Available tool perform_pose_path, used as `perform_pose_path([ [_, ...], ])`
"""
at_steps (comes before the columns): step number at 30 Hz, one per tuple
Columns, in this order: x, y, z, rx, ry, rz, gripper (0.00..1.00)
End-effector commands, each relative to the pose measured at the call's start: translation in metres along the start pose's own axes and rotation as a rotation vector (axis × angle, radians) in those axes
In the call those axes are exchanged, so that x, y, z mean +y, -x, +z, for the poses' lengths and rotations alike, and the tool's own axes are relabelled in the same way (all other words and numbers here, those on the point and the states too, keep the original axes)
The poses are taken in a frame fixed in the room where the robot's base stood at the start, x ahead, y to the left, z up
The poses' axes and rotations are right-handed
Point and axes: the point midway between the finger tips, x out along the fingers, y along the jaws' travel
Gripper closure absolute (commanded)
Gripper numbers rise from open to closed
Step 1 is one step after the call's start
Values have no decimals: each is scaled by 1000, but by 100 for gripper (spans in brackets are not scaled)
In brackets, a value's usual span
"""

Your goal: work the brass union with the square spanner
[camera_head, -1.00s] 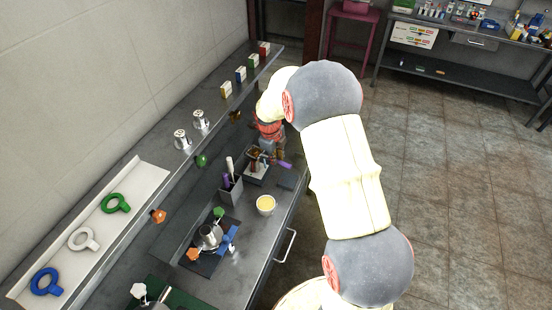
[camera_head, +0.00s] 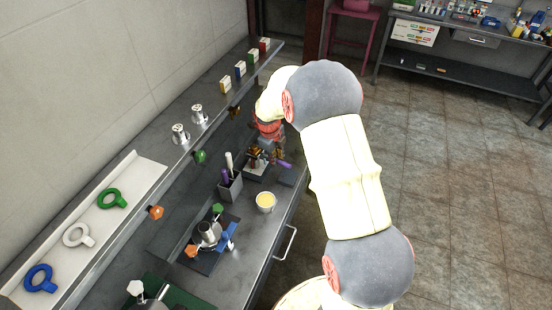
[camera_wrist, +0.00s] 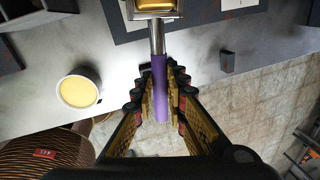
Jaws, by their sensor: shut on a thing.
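The square spanner has a purple handle (camera_wrist: 160,92), a steel shank and a square steel head (camera_wrist: 156,14). My gripper (camera_wrist: 160,76) is shut on the purple handle in the wrist view, one finger on each side. The square head lies around a brass-coloured piece (camera_wrist: 155,4) at the top edge, cut off by the frame; I cannot tell how deep it sits. In the head view the brass union (camera_head: 257,155) stands on a small block at the far end of the bench, with the purple handle (camera_head: 285,164) sticking out right. My arm hides part of this.
A yellow-filled cup (camera_head: 265,202) stands on the bench near the front edge, and a grey holder (camera_head: 230,186) with upright handles stands left of it. A steel vessel (camera_head: 207,233) with coloured knobs is nearer. The wall shelf (camera_head: 135,185) overhangs the left side.

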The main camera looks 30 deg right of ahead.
Motion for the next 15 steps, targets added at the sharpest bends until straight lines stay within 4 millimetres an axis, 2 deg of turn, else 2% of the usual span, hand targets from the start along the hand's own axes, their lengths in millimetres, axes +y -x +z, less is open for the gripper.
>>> perform_pose_path([
  [15,12,2,2,22,-116,-1,100],
])
